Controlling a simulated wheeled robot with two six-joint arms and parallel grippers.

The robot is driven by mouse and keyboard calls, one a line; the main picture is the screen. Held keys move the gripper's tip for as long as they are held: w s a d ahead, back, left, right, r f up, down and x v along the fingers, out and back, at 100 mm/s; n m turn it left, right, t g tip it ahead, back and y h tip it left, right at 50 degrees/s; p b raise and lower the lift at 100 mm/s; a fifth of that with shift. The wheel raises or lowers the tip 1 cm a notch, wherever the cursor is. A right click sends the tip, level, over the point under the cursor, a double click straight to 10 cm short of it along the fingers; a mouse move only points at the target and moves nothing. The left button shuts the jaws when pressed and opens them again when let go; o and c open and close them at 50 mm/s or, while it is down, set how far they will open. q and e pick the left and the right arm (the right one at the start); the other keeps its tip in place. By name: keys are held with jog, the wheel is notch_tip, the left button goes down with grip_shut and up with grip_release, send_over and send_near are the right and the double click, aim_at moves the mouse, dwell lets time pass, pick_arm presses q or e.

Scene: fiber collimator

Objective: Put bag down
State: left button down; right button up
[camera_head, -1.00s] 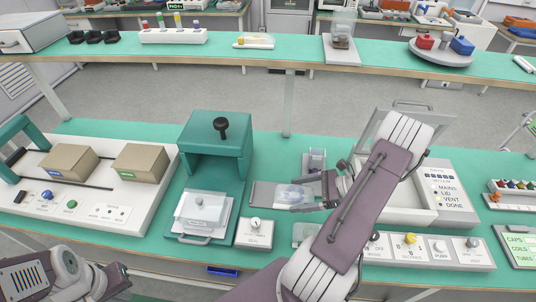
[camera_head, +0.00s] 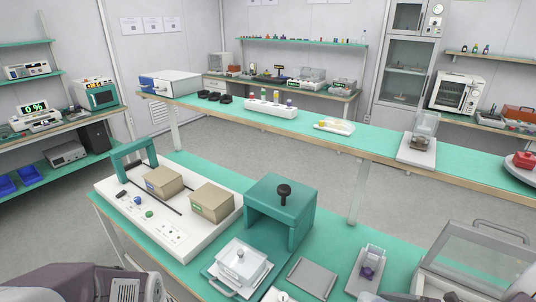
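I cannot make out a bag for certain in the camera_head view. A flat grey plate (camera_head: 312,277) lies bare on the front green bench, between the teal press and a clear holder with a purple piece inside (camera_head: 367,269). Part of my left arm (camera_head: 85,284) shows at the bottom left, with its fingertips out of the frame. My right gripper is out of view, so I cannot see what it holds.
The teal press (camera_head: 282,208) and a white box with a clear lid (camera_head: 240,266) stand on the front bench. Left of them is a white panel (camera_head: 172,235) with two cardboard boxes. An open-lidded machine (camera_head: 478,262) is at right. A rear bench (camera_head: 378,137) runs behind.

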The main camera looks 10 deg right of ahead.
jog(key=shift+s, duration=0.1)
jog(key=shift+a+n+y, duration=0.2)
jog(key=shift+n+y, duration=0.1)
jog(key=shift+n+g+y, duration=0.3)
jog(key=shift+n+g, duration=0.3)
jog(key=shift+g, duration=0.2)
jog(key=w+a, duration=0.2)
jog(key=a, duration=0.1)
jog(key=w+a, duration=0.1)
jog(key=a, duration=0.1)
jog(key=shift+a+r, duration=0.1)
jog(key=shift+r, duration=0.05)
pick_arm(q)
jog(key=shift+s+d, duration=0.1)
jog(key=shift+d, duration=0.15)
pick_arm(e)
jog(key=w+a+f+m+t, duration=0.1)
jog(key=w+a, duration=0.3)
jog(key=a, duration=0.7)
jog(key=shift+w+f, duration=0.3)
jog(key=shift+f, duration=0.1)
pick_arm(q)
jog(key=shift+a, duration=0.1)
